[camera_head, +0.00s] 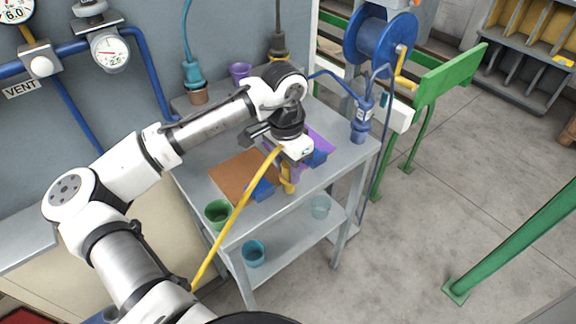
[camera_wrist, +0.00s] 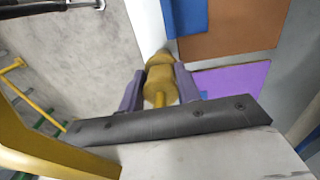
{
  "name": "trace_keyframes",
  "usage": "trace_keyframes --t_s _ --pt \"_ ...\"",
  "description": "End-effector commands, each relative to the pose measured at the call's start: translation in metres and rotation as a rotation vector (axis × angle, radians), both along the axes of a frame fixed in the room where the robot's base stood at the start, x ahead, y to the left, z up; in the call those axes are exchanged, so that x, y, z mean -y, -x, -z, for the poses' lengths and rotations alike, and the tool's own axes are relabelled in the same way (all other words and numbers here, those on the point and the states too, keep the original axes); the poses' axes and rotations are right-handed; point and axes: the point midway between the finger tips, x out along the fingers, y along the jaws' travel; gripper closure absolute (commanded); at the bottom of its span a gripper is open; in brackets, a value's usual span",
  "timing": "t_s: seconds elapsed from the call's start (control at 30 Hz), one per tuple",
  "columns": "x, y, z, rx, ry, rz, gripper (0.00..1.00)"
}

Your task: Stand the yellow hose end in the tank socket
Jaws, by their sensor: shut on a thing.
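My gripper (camera_head: 287,168) is shut on the yellow hose end (camera_head: 287,184), above the front part of the metal table. In the wrist view the yellow hose end (camera_wrist: 158,78) sits between the two purple-grey fingers, and its tip points away from the camera. In the head view it hangs down near the table's front edge; whether it touches anything is not clear. Its yellow hose (camera_head: 232,220) runs from the gripper down to the lower left. I cannot tell which holder is the tank socket.
The metal table (camera_head: 335,170) carries a brown mat (camera_head: 240,172), a purple mat (camera_head: 320,138), blue pieces (camera_head: 263,190), a green cup (camera_head: 218,212) and a purple cup (camera_head: 240,72). A teal hose end (camera_head: 193,74) and a blue hose end (camera_head: 362,120) stand upright. The lower shelf holds a teal cup (camera_head: 253,253).

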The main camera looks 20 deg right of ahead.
Motion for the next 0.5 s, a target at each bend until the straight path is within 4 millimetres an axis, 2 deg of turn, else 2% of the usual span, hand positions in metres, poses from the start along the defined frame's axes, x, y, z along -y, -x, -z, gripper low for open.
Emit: trace_keyframes --t_s 0.13,0.17,0.3,0.5 --pt "0.0001 0.0000 0.0040 0.000 0.000 0.000 0.99" --pt "0.0001 -0.0002 0.0035 0.000 0.000 0.000 0.64" --pt "-0.0001 -0.0002 0.0032 0.001 -0.001 0.000 0.46" --pt "0.0000 -0.0003 0.0031 0.000 -0.001 0.000 0.45"
